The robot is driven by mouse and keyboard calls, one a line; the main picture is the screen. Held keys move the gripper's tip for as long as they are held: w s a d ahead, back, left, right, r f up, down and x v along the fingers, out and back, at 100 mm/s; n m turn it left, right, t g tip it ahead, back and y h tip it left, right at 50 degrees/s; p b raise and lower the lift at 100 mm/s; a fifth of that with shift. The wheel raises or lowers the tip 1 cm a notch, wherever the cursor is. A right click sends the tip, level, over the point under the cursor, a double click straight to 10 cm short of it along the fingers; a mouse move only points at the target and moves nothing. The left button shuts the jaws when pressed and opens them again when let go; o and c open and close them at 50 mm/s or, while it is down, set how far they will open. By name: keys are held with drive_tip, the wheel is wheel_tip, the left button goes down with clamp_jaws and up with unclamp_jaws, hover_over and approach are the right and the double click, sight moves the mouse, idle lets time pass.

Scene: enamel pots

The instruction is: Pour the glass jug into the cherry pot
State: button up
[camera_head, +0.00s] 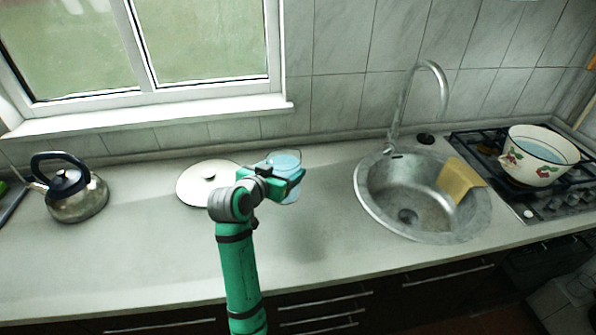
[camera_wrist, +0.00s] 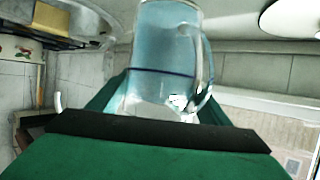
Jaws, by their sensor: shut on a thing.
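The glass jug (camera_head: 285,160) holds pale blue liquid. My gripper (camera_head: 282,180) is shut on it above the counter, left of the sink. The jug (camera_wrist: 165,55) fills the middle of the wrist view, with its handle to the right; the gripper (camera_wrist: 160,105) is around its body, and some of the jug is hidden behind it. The cherry pot (camera_head: 538,158) is cream enamel with red cherries and stands on the hob at the far right, well apart from the jug. Bluish liquid or a bluish inside shows in its open top. Part of the cherry pot (camera_wrist: 20,50) shows in the wrist view.
A sink (camera_head: 380,205) with a tall tap (camera_head: 437,75) and a yellow cloth (camera_head: 459,180) lies between my gripper and the hob (camera_head: 560,203). A kettle (camera_head: 78,198) stands at the left. The front counter is clear.

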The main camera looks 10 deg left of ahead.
drive_tip(key=s+a+r+m+g+h, duration=0.1)
drive_tip(key=s+a, duration=0.2)
drive_tip(key=a, duration=0.3)
drive_tip(key=s+a+r+m+h, duration=0.1)
drive_tip(key=s+a+m+h, duration=0.1)
drive_tip(key=a, duration=0.4)
drive_tip(key=s+a+r+m+g+h, duration=0.1)
drive_tip(key=s+a+r, duration=0.2)
drive_tip(key=s+a, duration=0.5)
drive_tip(key=s+a+r+m+g+h, duration=0.1)
drive_tip(key=s+a+r, duration=0.2)
drive_tip(key=s+a, duration=0.5)
drive_tip(key=s+a+r+m+g+h, duration=0.1)
drive_tip(key=s+a+r, duration=0.3)
drive_tip(key=s, duration=1.3)
drive_tip(key=a, duration=0.4)
drive_tip(key=shift+m+h, duration=0.3)
drive_tip(key=shift+m, duration=0.1)
